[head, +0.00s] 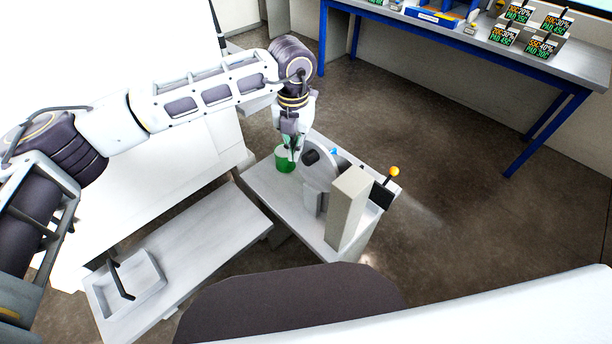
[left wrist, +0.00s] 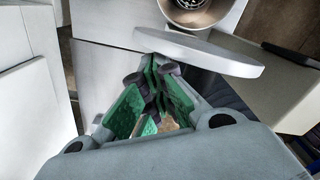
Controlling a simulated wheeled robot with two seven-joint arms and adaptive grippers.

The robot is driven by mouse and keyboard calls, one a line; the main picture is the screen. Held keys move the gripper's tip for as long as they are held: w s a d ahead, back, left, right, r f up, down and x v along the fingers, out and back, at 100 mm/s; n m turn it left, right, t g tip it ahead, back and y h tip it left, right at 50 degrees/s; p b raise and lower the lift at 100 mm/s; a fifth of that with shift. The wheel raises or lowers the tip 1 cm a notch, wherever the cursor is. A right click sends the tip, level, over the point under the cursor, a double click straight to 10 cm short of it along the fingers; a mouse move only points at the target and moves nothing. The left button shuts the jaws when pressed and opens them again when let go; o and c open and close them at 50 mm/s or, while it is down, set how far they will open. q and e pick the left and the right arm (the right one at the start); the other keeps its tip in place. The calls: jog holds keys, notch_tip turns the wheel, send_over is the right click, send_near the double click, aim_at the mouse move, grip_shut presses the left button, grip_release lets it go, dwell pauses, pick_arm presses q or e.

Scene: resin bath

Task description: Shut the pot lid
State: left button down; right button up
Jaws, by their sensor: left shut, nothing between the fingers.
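The pot lid (head: 322,172) is a grey disc that stands steeply tilted in the head view, with a dark knob on its face. In the left wrist view the lid (left wrist: 200,50) shows nearly edge-on, between my gripper and the open round pot (left wrist: 196,16). The pot's opening is uncovered; the lid hides much of the pot in the head view. My left gripper (head: 294,150) is shut and empty, pointing down just left of the lid. I cannot tell whether it touches the lid. My right gripper is not in view.
A green thing (head: 284,162) is close beside my left fingertips. A beige block (head: 346,208) stands right of the lid, with a yellow-knobbed lever (head: 394,172) behind. A bench with a shallow tray (head: 152,270) is at lower left. A blue-legged table (head: 572,72) stands at the back.

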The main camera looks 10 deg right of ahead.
pick_arm(q)
jog(key=shift+w+d+r, duration=0.2)
jog(key=shift+w+d, duration=0.5)
jog(key=shift+d, duration=0.3)
jog(key=shift+w+d, duration=0.15)
jog(key=shift+d, duration=0.1)
jog(key=shift+w+d+r, duration=0.1)
jog(key=shift+w+d, duration=0.1)
jog(key=shift+d, duration=0.05)
jog(key=shift+w+d+r+b, duration=0.1)
jog(key=shift+w+d+b, duration=0.05)
jog(key=shift+w+d, duration=0.3)
jog(key=shift+w+d+r+b, duration=0.15)
jog(key=shift+w+d, duration=0.1)
jog(key=shift+d, duration=0.3)
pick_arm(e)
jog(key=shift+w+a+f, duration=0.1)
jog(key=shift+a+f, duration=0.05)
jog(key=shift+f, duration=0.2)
